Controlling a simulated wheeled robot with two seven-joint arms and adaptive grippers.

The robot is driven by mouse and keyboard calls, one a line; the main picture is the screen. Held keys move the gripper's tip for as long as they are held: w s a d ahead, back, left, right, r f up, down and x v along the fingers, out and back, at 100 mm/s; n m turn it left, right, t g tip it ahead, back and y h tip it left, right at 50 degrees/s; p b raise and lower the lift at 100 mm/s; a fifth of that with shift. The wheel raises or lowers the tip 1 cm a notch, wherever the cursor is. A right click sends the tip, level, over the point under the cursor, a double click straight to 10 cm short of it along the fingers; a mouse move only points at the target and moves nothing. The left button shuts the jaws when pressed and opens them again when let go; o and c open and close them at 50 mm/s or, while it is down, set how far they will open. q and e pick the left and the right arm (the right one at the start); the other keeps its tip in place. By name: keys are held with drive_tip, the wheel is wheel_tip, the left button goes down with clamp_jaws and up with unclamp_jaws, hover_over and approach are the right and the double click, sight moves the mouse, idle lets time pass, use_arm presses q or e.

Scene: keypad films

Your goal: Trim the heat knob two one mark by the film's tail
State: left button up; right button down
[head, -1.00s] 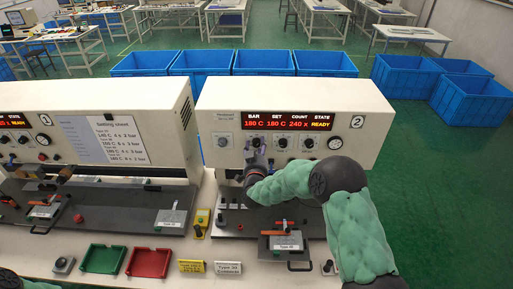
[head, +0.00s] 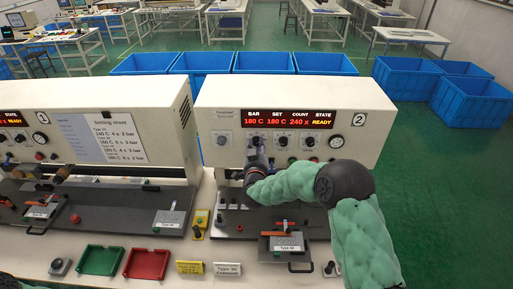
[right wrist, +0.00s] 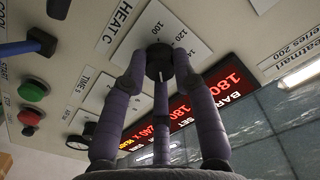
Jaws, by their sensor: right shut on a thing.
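Machine 2 (head: 350,105) is a cream box with a red display reading BAR 180 C, SET 180 C, COUNT 240 x, STATE READY. My right gripper (head: 256,152) reaches its front panel. In the right wrist view, my gripper's purple fingers (right wrist: 157,78) are shut on the dark heat knob (right wrist: 159,58), under the label HEAT C. The scale plate (right wrist: 180,38) shows 100, 120 and 140 around it; the knob's pointer is not clear. A Type 40 film plate (head: 287,246) lies on the bench in front. My left gripper is out of view.
More knobs (head: 308,142) sit right of the heat knob. Green (right wrist: 33,92) and red (right wrist: 29,117) buttons show in the wrist view. Machine 1 (head: 150,100) stands left with a setting sheet (head: 102,138). Green (head: 101,260) and red (head: 147,264) trays and small cards (head: 227,268) lie in front.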

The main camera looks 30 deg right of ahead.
drive_tip(key=c, duration=1)
unclamp_jaws()
drive_tip(key=shift+r, duration=0.2)
drive_tip(key=shift+f, duration=0.1)
drive_tip(key=shift+s+a, duration=0.15)
drive_tip(key=shift+s, duration=0.1)
drive_tip(key=v, duration=1.1)
drive_tip(key=shift+s+a, duration=0.2)
